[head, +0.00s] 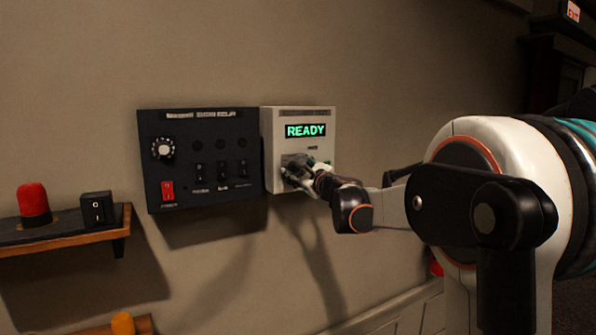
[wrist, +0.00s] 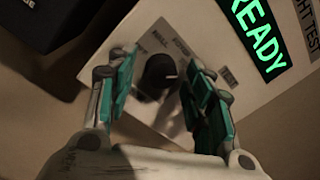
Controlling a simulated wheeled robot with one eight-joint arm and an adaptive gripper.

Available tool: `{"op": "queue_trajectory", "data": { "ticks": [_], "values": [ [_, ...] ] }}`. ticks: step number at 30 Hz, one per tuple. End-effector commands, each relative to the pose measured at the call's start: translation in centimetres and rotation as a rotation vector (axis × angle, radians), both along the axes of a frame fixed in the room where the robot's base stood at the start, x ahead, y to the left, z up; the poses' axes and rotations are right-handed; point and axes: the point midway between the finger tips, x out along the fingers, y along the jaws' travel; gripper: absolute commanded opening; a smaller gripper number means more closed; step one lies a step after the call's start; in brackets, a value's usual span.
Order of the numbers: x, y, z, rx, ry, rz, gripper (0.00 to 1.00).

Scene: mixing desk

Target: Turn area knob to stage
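The area knob is a dark round knob (wrist: 160,72) with a light pointer mark, on a white wall panel (head: 300,122). In the wrist view small labels surround it; one looks like "HALL", and the others are too small or blurred to read surely. My gripper (wrist: 158,95) is in front of the knob, its two green-padded fingers on either side with gaps visible, so it is open around or just before it. In the head view my gripper (head: 298,175) is at the lower part of the panel and hides the knob.
The panel's display (head: 305,130) reads READY in green. A black control panel (head: 200,130) with a dial, a red switch and several sliders adjoins it on the left. A shelf (head: 60,236) at left holds a red button (head: 33,203) and a black switch (head: 97,208).

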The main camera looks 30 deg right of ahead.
Motion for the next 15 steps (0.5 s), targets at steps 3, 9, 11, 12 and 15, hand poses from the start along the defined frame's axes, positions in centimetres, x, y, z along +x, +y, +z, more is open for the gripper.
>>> {"op": "queue_trajectory", "data": {
  "ticks": [3,9,11,12,15],
  "values": [
    [0.0,0.0,0.0,0.0,0.0,0.0,0.49],
    [-0.2,0.0,0.1,0.0,-0.001,-0.001,0.49],
    [-0.7,-0.1,0.0,0.0,0.0,-0.001,0.49],
    [-1.1,-0.1,0.0,0.0,0.0,-0.002,0.49],
    [-2.6,-0.1,-0.1,0.0,0.0,-0.002,0.49]
  ]
}}
